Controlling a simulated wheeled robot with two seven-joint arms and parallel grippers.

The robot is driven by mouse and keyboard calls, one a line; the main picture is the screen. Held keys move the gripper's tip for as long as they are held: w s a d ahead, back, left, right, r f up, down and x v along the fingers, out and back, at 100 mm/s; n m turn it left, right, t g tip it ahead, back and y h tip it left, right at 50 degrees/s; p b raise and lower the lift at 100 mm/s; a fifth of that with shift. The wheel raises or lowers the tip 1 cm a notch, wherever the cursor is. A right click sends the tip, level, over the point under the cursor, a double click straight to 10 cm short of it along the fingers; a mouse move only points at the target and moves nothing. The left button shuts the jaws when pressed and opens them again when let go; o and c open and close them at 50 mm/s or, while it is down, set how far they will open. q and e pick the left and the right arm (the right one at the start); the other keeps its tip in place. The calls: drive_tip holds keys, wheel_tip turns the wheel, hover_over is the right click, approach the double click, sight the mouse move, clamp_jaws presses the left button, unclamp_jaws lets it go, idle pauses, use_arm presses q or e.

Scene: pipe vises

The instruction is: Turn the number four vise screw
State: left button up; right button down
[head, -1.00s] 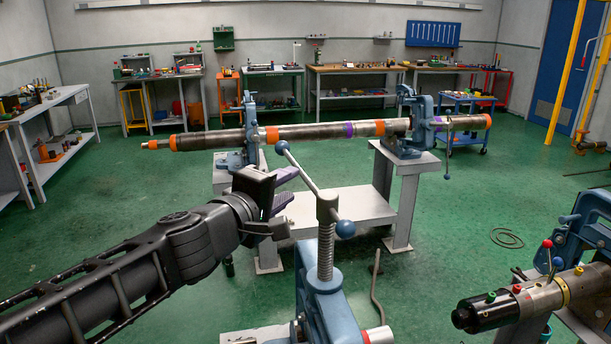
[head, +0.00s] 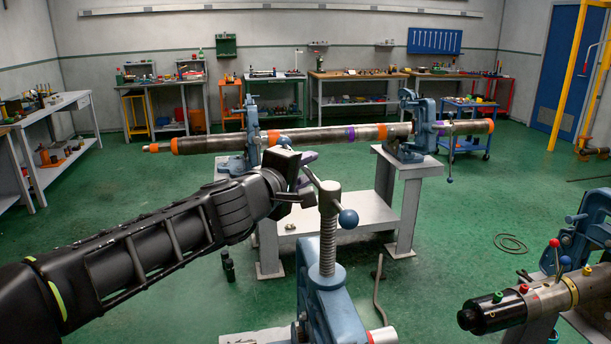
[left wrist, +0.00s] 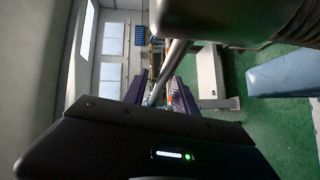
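The nearest vise (head: 333,305) has an upright threaded screw (head: 327,246) with a slanted bar handle through its head (head: 329,197). A blue ball (head: 348,219) caps the handle's lower right end. My left gripper (head: 308,170) is at the upper left end, and that end's ball is hidden behind it in the head view. In the left wrist view the grey bar (left wrist: 174,62) runs down between two spread purple fingers (left wrist: 160,98). I cannot tell whether they touch it. No number shows on the vise. My right gripper is out of view.
Behind, a long pipe (head: 320,137) lies across two blue vises (head: 412,130) on grey stands. Another vise (head: 590,235) with a black-ended pipe (head: 500,308) stands at lower right. A bent bar (head: 379,290) is beside the near vise. Green floor is open to the left.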

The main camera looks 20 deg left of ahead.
use_arm(q)
drive_tip(key=shift+w, duration=0.1)
drive_tip(key=shift+c, duration=0.4)
clamp_jaws()
idle(1.0)
